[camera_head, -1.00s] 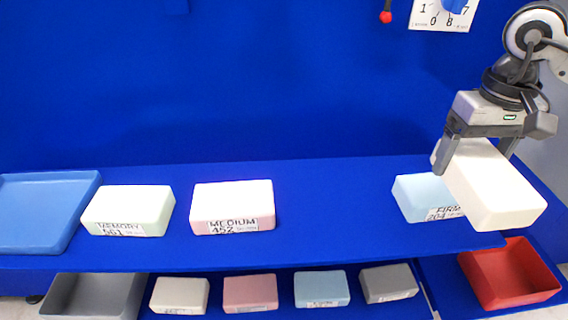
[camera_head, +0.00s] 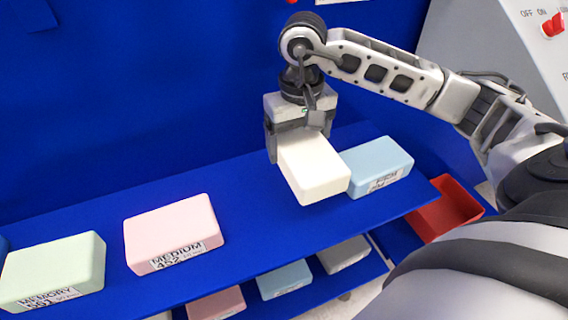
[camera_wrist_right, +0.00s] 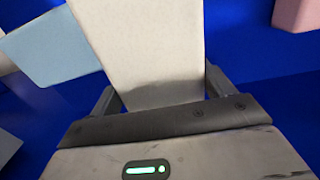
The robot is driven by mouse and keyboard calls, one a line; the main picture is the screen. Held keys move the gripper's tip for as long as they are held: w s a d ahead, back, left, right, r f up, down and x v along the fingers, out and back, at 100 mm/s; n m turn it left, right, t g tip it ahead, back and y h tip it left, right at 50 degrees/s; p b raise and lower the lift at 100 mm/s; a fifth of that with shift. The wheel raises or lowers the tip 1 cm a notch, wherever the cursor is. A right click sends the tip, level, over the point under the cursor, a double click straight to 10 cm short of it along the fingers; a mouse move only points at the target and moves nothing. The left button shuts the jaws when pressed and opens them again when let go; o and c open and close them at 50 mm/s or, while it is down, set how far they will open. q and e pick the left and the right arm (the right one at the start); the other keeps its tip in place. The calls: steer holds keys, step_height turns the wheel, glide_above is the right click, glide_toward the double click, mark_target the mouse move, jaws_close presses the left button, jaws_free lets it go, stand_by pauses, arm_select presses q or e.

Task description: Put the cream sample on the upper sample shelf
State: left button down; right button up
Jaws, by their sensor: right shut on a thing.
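The cream sample (camera_head: 312,170) is a pale foam block held in my right gripper (camera_head: 298,140), in the head view right of the middle. The gripper's fingers close on its sides, and the block sticks out toward the front. It is over the upper sample shelf (camera_head: 255,220), just left of the light blue FIRM block (camera_head: 380,165); I cannot tell whether it touches the shelf. In the right wrist view the cream sample (camera_wrist_right: 145,45) fills the space between the fingers, and the blue block (camera_wrist_right: 50,45) shows to its left. My left gripper is not in view.
On the upper shelf, a pink MEDIUM block (camera_head: 172,230) and a pale green MEMORY block (camera_head: 52,270) stand further left. Bare shelf lies between the pink block and the cream sample. Several blocks, one light blue (camera_head: 285,280), sit on the lower shelf. A red tray (camera_head: 447,207) is at right.

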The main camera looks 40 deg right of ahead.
steer(key=shift+w+a+f, duration=0.3)
steer(key=shift+a+f, duration=0.15)
steer(key=shift+f, duration=0.35)
steer(key=shift+w+a+f+b, duration=0.35)
steer(key=shift+a+f, duration=0.15)
steer(key=shift+f, duration=0.15)
step_height(320, 180, down, 3)
steer(key=shift+a+r+b, duration=0.1)
steer(key=shift+a+b, duration=0.05)
steer(key=shift+b, duration=0.4)
steer(key=shift+f, duration=0.3)
steer(key=shift+r, duration=0.1)
steer(key=shift+f, duration=0.2)
steer(key=o, duration=0.9)
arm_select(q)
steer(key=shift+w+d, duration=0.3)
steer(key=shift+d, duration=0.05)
arm_select(e)
steer(key=shift+r, duration=0.1)
